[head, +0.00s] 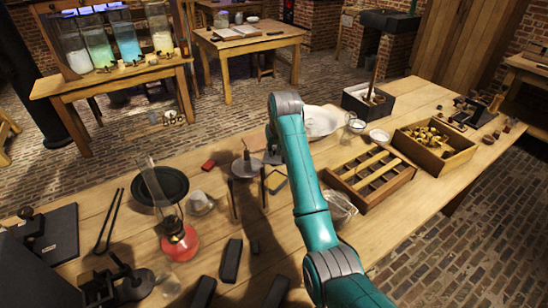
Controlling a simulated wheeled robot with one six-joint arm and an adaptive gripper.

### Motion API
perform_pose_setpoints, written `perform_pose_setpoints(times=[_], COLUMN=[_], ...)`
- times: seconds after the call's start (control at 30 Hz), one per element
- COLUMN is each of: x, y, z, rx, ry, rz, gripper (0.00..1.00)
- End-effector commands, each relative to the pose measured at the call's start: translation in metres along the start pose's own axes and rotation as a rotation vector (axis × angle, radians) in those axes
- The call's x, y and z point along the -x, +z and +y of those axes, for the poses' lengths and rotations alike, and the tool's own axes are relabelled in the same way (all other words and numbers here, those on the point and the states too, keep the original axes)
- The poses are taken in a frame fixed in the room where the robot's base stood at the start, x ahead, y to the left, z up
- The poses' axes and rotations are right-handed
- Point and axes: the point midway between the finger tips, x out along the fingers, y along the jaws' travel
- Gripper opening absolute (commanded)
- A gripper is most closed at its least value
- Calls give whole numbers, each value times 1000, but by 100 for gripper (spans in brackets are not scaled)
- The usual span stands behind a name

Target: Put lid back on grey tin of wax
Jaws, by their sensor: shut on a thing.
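My teal arm reaches across the bench, and its wrist stands over the middle. My gripper (271,143) shows only as a small dark part left of the forearm, which hides most of it. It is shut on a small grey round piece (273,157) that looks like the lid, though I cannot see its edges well. Left of it a low grey round tin-like thing (245,169) stands on the bench with a dark upright piece at its top. I cannot tell for sure that this is the wax tin, or whether the held piece touches anything.
Two dark upright rods (233,200) stand in front of the grey round thing. A lamp with a glass chimney (158,187), a black plate (172,184) and a white cup (199,202) are left. A divided wooden tray (349,184) and a white dish (322,122) lie right.

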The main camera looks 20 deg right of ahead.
Motion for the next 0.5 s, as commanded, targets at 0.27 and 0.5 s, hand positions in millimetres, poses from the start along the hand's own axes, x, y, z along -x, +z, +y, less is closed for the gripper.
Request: perform_pose_setpoints(times=[0.27,0.5], x=[-38,-50], y=[18,24], z=[0,0], rx=[0,0], ry=[0,0], rz=[0,-1], gripper=[0,0])
